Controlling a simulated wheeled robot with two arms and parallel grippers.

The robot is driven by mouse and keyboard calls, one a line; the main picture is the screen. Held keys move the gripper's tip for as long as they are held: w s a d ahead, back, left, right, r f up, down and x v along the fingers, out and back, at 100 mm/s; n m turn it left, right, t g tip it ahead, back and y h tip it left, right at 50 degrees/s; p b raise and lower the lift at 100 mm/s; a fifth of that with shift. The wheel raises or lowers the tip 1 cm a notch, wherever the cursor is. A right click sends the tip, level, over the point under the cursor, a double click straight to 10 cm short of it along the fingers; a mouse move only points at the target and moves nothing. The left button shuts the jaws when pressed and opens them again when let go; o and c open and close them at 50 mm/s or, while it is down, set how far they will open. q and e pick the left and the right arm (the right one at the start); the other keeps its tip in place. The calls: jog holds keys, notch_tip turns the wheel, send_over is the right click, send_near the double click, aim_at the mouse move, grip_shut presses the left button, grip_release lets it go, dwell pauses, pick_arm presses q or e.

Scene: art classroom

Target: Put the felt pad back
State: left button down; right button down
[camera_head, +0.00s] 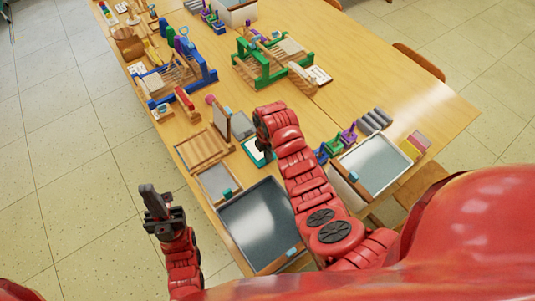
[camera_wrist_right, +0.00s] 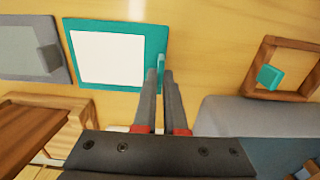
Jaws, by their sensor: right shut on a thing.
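A flat teal-edged pad with a white middle (camera_wrist_right: 107,57), which I take for the felt pad, lies over the wooden table in the right wrist view. It also shows partly in the head view (camera_head: 253,150), half hidden by my right gripper. My right gripper (camera_wrist_right: 160,72) is shut on the teal tab at the pad's right edge. I cannot tell whether the pad touches the table. My left gripper (camera_head: 163,207) is off the table's left edge, fingers pointing up and holding nothing I can see; its opening is unclear.
A grey pad with a tab (camera_wrist_right: 33,60) lies left of the teal one. A small wooden frame with a teal block (camera_wrist_right: 283,68) is to the right.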

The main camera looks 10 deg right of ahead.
jog(key=shift+f, duration=0.15)
jog(key=shift+f+b, duration=0.2)
jog(key=shift+b, duration=0.2)
jog(key=c, duration=1)
grip_release()
jog(key=shift+r, duration=0.1)
